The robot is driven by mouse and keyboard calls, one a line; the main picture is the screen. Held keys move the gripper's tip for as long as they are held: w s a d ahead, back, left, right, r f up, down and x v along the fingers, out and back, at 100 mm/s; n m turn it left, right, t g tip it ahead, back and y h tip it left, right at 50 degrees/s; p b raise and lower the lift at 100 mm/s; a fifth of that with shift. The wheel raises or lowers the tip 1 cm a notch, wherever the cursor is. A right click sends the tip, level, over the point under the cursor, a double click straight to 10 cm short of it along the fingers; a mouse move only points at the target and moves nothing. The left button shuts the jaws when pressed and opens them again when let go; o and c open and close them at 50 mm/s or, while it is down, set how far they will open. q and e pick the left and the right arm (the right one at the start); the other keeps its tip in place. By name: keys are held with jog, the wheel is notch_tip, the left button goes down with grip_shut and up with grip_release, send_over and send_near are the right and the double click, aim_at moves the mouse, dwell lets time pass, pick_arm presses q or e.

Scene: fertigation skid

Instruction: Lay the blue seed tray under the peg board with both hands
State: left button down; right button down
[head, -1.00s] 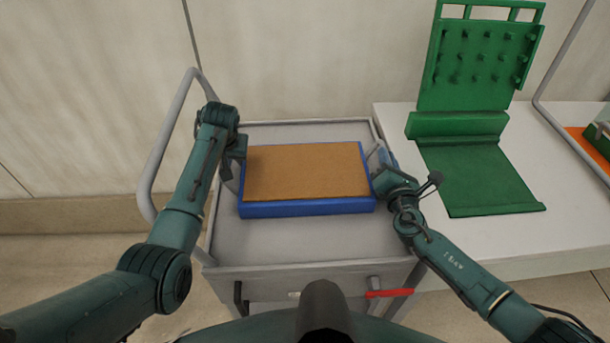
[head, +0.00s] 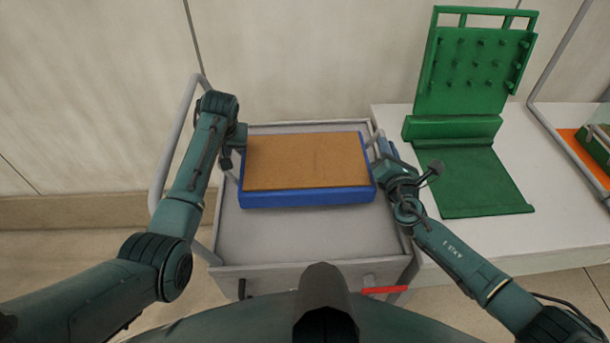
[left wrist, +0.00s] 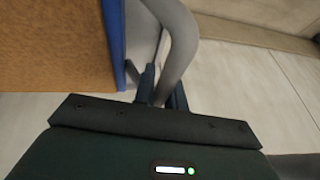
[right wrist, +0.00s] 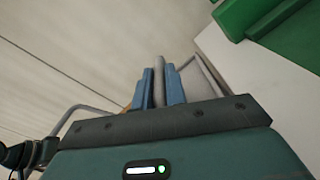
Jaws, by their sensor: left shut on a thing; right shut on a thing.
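The blue seed tray (head: 306,199), filled level with brown material, is over the grey cart and looks slightly raised; the gap beneath is hard to judge. My left gripper (head: 236,168) is at its left end, shut on a grey bar that looks like its handle (left wrist: 180,40). My right gripper (head: 381,150) is at its right end, shut on a similar grey bar (right wrist: 159,75). The green peg board (head: 474,72) stands upright on the white table to the right. A flat green panel (head: 472,182) extends in front of its foot and is bare.
The grey cart (head: 300,240) has a rail (head: 160,165) at its left. The white table (head: 565,225) adjoins its right side. An orange mat with a green object (head: 598,145) lies at the far right. A red handle (head: 384,290) shows at the cart's front.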

pick_arm(q)
jog(key=shift+r, duration=0.1)
pick_arm(e)
jog(key=shift+d+r, duration=0.1)
jog(key=shift+r, duration=0.1)
dwell(0.4)
